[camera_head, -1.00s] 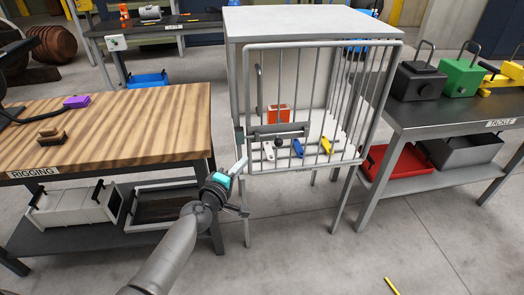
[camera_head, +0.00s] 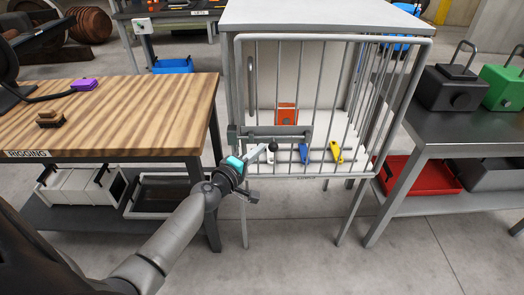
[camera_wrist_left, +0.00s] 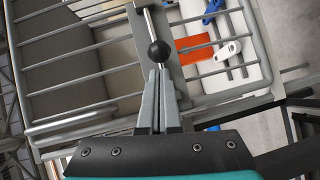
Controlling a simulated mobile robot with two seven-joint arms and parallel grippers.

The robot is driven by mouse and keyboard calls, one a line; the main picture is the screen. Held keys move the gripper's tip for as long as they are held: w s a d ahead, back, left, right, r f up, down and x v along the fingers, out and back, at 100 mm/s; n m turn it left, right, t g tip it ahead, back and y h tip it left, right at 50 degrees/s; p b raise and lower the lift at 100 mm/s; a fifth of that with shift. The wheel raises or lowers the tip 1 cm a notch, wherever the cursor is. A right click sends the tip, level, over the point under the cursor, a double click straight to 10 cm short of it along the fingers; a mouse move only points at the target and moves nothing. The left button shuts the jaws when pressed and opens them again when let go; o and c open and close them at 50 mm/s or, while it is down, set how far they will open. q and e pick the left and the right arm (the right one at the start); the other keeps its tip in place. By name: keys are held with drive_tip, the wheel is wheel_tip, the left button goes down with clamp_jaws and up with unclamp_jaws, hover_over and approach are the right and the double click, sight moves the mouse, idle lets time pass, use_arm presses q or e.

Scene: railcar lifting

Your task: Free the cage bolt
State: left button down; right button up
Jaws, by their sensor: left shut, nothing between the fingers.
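The barred cage (camera_head: 330,40) stands ahead, its front door closed. The cage bolt (camera_head: 262,134) is a grey bar assembly across the left part of the door, with a black ball knob (camera_head: 273,146) at its lower edge. My left gripper (camera_head: 263,150) is at the knob, with its fingers shut and nothing between them. In the left wrist view, the knob (camera_wrist_left: 159,51) sits just beyond the tips of the shut fingers (camera_wrist_left: 158,75), on a bright rod. I cannot tell whether the tips touch it. My right gripper is out of view.
Inside the cage are an orange-red item (camera_head: 287,114) and white, blue (camera_head: 304,153) and yellow (camera_head: 336,152) tags. The rigging bench (camera_head: 150,110) stands left, a dark table (camera_head: 470,130) right. Open floor lies in front.

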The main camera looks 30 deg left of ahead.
use_arm(q)
drive_tip(key=shift+w+d+f, duration=0.1)
drive_tip(key=shift+w+d, duration=0.1)
drive_tip(key=shift+w, duration=0.05)
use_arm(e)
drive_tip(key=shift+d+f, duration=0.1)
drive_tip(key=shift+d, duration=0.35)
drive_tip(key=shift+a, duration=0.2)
use_arm(q)
drive_tip(key=w+d, duration=0.1)
drive_tip(key=d, duration=0.2)
drive_tip(key=w+d, duration=0.1)
drive_tip(key=shift+w+d+p, duration=0.2)
drive_tip(key=shift+w+p, duration=0.1)
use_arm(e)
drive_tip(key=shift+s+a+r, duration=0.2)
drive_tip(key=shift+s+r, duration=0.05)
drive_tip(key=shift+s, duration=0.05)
